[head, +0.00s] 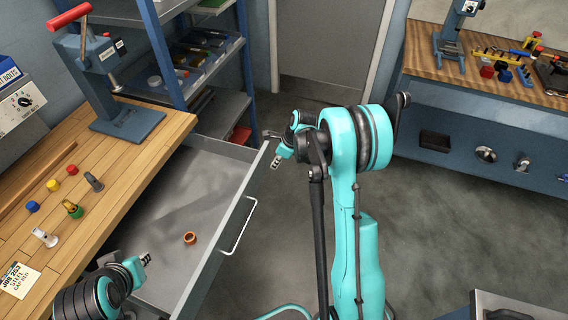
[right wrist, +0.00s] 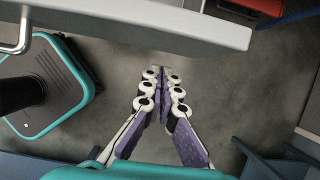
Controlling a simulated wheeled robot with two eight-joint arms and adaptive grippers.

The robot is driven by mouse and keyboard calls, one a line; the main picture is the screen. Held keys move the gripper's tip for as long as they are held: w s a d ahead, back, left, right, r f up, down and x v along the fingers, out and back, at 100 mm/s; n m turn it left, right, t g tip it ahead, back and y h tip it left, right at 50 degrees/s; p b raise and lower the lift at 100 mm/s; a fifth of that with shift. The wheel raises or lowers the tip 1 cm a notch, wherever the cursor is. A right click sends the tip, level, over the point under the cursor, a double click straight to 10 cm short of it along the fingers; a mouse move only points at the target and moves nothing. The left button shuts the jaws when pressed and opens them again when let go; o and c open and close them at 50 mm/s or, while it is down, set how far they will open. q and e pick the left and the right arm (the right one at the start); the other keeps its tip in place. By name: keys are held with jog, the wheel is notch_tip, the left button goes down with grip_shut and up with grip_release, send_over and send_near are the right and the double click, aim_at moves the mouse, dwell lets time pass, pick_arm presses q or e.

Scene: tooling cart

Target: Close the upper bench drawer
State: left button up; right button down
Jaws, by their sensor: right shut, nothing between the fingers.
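The upper bench drawer (head: 196,178) stands pulled out from the wooden bench in the head view. Its grey front panel carries a bar handle (head: 240,226), and an orange ring (head: 190,238) lies inside. My right gripper (head: 277,160) is shut and empty at the far end of the drawer front, on its outer side. In the right wrist view its fingers (right wrist: 160,75) meet below the drawer front (right wrist: 150,22); I cannot tell whether they touch it. My left gripper (head: 143,260) is over the near part of the drawer; its jaws are too small to read.
The bench top (head: 140,150) holds a press (head: 118,110), several small coloured parts and a job card (head: 18,280). A blue shelf rack (head: 195,60) stands behind the drawer. A second bench (head: 490,75) is at the back right. The floor between is clear.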

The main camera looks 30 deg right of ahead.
pick_arm(q)
jog(key=shift+f, duration=0.25)
pick_arm(e)
jog(key=shift+w+a, duration=0.65)
jog(key=shift+a+r, duration=0.1)
